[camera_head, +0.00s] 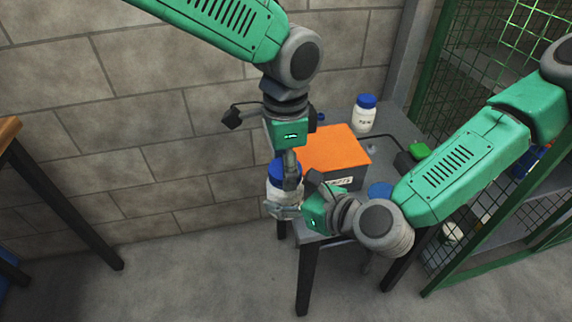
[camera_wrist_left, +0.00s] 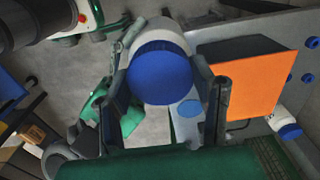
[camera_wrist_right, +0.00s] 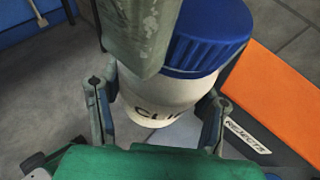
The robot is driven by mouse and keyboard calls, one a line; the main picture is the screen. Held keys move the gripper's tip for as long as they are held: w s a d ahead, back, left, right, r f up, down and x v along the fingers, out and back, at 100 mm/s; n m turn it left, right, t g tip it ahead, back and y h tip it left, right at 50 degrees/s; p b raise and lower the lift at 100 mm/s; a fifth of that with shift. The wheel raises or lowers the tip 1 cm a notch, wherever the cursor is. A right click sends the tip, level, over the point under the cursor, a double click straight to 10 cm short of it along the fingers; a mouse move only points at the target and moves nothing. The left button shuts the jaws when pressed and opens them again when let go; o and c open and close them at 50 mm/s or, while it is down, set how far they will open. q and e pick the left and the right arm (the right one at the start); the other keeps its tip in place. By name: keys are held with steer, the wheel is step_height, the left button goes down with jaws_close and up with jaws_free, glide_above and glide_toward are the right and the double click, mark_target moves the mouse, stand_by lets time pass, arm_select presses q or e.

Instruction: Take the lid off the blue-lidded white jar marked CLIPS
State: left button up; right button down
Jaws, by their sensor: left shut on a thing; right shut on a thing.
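The white jar marked CLIPS (camera_head: 279,203) is held upright in the air by the left edge of the grey table (camera_head: 312,217). Its blue lid (camera_head: 284,172) sits on its top. My left gripper (camera_head: 287,168) comes from above and is shut on the lid; the left wrist view shows the lid (camera_wrist_left: 160,76) between its fingers. My right gripper (camera_head: 287,207) comes from the right and is shut on the jar body. In the right wrist view the jar (camera_wrist_right: 152,88) shows part of its label, and a left finger covers part of the lid (camera_wrist_right: 212,38).
An orange-topped box (camera_head: 330,148) labelled REJECTS stands on the table just right of the jar. Another blue-lidded white jar (camera_head: 363,119) is behind it. A flat blue disc (camera_head: 380,189) and a green item (camera_head: 419,149) lie further right. A green mesh cage (camera_head: 470,70) bounds the right.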

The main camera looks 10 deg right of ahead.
arm_select(q)
steer(key=shift+d, duration=0.15)
steer(key=o, duration=1.3)
steer(key=shift+r, duration=0.1)
step_height(320, 180, up, 4)
steer(key=shift+r, duration=0.2)
steer(key=shift+c, duration=0.3)
step_height(320, 180, up, 2)
steer(key=m, duration=0.3)
steer(key=shift+r, duration=0.2)
steer(key=shift+r+m, duration=0.3)
steer(key=shift+m, duration=0.2)
steer(key=shift+a+m, duration=0.2)
steer(key=shift+m, duration=0.1)
step_height(320, 180, down, 8)
steer(key=shift+r, duration=0.2)
